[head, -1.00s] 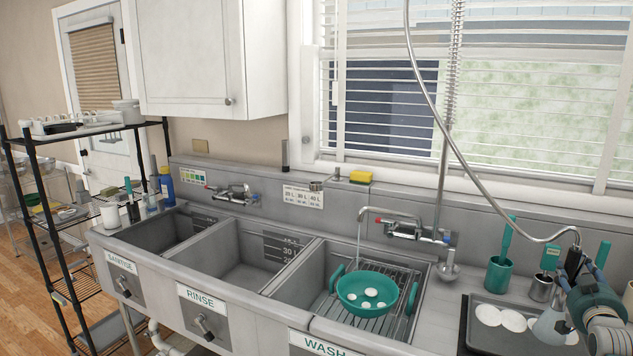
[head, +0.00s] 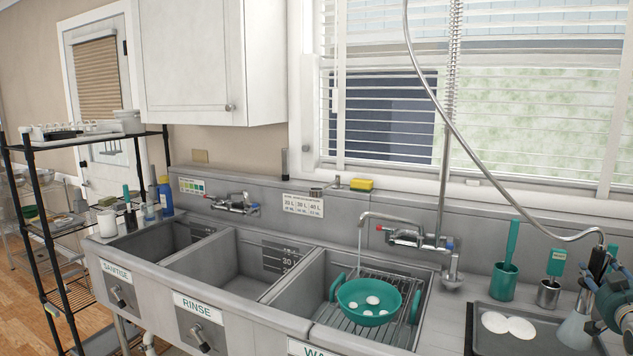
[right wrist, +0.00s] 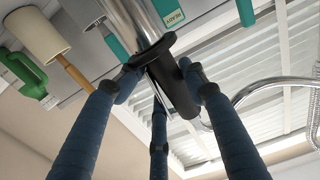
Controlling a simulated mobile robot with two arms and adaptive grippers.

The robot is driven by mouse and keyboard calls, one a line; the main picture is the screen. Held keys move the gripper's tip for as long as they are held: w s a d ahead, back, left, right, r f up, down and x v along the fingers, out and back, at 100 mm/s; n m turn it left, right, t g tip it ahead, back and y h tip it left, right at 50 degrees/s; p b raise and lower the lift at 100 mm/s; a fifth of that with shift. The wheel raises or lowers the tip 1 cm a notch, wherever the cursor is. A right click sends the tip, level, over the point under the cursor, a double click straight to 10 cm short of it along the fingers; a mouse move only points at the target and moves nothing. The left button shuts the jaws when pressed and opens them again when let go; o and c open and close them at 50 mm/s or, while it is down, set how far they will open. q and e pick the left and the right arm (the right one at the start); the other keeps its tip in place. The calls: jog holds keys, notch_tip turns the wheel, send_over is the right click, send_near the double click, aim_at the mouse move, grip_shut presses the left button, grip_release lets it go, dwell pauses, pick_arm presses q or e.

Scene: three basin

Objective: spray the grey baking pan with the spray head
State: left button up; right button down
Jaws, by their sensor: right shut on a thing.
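The grey baking pan (head: 488,346) lies on the counter at the lower right of the head view, with two pale round patches (head: 521,327) on it. My right gripper (head: 606,288) is at the right edge, above the pan's right part. It is shut on the black spray head (head: 597,262), which hangs from a metal hose. A pale grey cone (head: 575,326) widens downward below it over the pan. In the right wrist view, the blue fingers (right wrist: 160,95) close around the black body of the spray head (right wrist: 176,88). My left gripper is out of view.
A green cup (head: 503,283) and a metal cup (head: 548,294) with tools stand behind the pan. The hose (head: 480,175) arcs down from above. Left of the pan, the wash sink holds a green colander (head: 368,312) under a running tap.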

jog(key=shift+r, duration=0.1)
jog(key=shift+w+a+r, duration=0.1)
jog(key=shift+a, duration=0.25)
jog(key=w+a+p, duration=0.2)
jog(key=a, duration=0.3)
jog(key=shift+a+p, duration=0.35)
jog(key=shift+p, duration=0.05)
jog(key=shift+w, duration=0.1)
jog(key=w+a, duration=0.2)
jog(key=a, duration=0.4)
jog(key=shift+w+a, duration=0.15)
jog(key=shift+w, duration=0.05)
dwell(0.3)
dwell(0.5)
